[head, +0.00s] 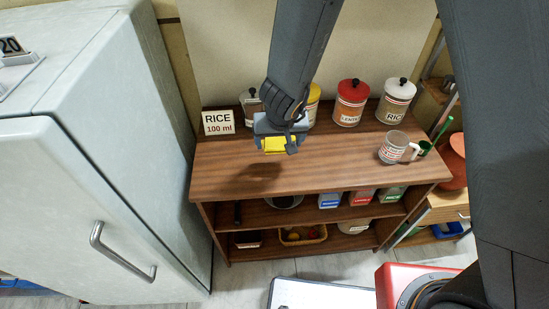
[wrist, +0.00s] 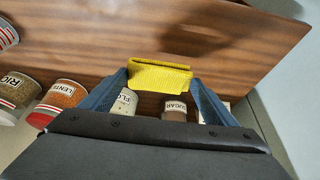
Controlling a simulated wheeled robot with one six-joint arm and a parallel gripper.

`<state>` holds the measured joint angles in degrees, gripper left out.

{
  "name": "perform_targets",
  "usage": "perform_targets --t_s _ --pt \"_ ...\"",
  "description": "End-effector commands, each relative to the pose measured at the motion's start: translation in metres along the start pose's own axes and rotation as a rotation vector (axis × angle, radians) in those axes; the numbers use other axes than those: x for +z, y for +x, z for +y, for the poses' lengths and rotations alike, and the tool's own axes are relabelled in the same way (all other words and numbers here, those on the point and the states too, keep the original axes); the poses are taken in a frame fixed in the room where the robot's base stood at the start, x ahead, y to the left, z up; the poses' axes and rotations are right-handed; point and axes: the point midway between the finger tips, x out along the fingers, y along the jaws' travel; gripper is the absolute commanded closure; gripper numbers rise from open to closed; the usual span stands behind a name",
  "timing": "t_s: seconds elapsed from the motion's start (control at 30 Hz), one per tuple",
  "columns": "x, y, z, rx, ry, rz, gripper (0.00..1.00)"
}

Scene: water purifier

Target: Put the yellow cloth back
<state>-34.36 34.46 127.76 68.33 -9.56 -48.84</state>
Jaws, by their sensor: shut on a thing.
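The yellow cloth (head: 278,145) is folded into a small block between the fingers of my gripper (head: 280,143). In the wrist view the cloth (wrist: 161,75) spans the gap between the two fingertips of my gripper (wrist: 160,80). My gripper is shut on it. It hangs above the brown wooden shelf top (head: 225,180), left of centre, and a shadow lies on the wood below and to the left.
A RICE 100 ml sign (head: 218,122) stands at the back left. Canisters, including the red-lidded LENTILS one (head: 350,103) and RICE (head: 395,101), line the back. A clear measuring cup (head: 394,147) stands at right. A pale fridge (head: 90,150) is at left. The shelf top's front middle is clear.

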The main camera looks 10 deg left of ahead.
Motion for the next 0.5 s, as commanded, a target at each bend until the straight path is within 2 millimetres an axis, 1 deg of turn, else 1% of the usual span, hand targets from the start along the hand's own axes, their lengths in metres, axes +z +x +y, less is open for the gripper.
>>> perform_targets --t_s 0.03,0.17,0.27,0.5 --pt "0.002 -0.004 -0.008 -0.007 0.000 -0.005 0.36" --pt "0.007 -0.004 -0.017 -0.017 0.001 -0.013 0.36" --pt "0.011 0.005 -0.019 -0.018 -0.002 -0.015 0.36" --pt "0.025 0.037 -0.019 -0.017 -0.003 -0.015 0.36"
